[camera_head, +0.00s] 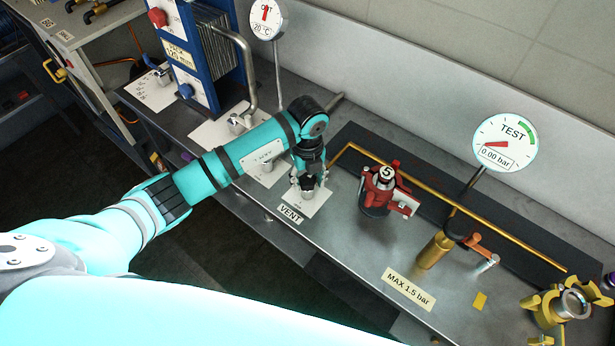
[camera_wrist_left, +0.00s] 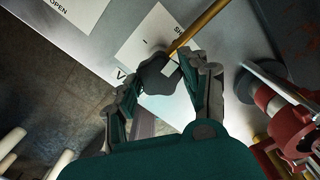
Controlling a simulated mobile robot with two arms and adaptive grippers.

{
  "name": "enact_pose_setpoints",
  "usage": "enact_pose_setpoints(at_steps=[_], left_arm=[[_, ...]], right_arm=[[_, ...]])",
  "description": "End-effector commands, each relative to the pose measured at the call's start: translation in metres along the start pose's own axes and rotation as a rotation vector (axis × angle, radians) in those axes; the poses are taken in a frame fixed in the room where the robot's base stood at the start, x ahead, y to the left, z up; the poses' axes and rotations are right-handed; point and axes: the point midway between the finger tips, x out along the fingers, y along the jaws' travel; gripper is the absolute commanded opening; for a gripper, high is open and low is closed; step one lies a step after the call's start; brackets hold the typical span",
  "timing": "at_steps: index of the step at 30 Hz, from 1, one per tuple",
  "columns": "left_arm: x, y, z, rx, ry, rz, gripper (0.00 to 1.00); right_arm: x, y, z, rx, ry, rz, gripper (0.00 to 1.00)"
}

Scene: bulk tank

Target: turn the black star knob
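The black star knob (camera_head: 307,184) sits on a white label plate on the steel bench top, beside the VENT tag (camera_head: 290,214). It also shows in the left wrist view (camera_wrist_left: 156,78), dark and lobed. My left gripper (camera_head: 308,177) reaches down over it from above. In the left wrist view the left gripper's (camera_wrist_left: 160,82) fingertips are on opposite sides of the knob, drawn in to its width, and appear to touch it. The knob's lower part is hidden. My right gripper is in neither view.
A red clamp-like fitting (camera_head: 385,190) marked 5 stands right of the knob. A brass pipe (camera_head: 470,220) runs behind it. A TEST gauge (camera_head: 505,143) reads 0.00 bar. A blue plate unit (camera_head: 205,55) stands at the back left. Bare bench lies in front of the red fitting.

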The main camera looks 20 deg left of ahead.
Motion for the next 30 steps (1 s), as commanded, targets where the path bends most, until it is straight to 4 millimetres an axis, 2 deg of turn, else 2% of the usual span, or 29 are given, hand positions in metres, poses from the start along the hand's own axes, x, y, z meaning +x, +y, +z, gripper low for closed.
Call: enact_pose_setpoints(at_steps=[1,6,8,14,21,22,27,30], left_arm=[[0.000,0.000,0.000,0.000,0.000,0.000,0.37],[0.000,0.000,0.000,0.000,0.000,0.000,0.14],[-0.001,0.000,0.000,0.000,0.000,0.000,0.09],[0.002,0.000,0.002,0.110,-0.005,-0.001,0.09],[-0.001,0.000,0.001,0.134,-0.001,-0.001,0.09],[-0.001,0.000,0.001,0.134,-0.001,-0.001,0.42],[-0.001,0.000,0.001,0.133,0.000,-0.001,0.64],[-0.001,0.000,0.000,0.132,0.000,-0.001,0.64]], right_arm=[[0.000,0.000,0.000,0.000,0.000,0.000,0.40],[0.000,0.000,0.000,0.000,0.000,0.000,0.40],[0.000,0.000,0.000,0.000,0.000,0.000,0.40],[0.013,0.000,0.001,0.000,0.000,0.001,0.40],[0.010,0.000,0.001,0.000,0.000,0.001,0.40],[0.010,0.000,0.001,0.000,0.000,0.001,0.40],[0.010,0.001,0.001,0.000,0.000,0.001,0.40],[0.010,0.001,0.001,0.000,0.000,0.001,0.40]])
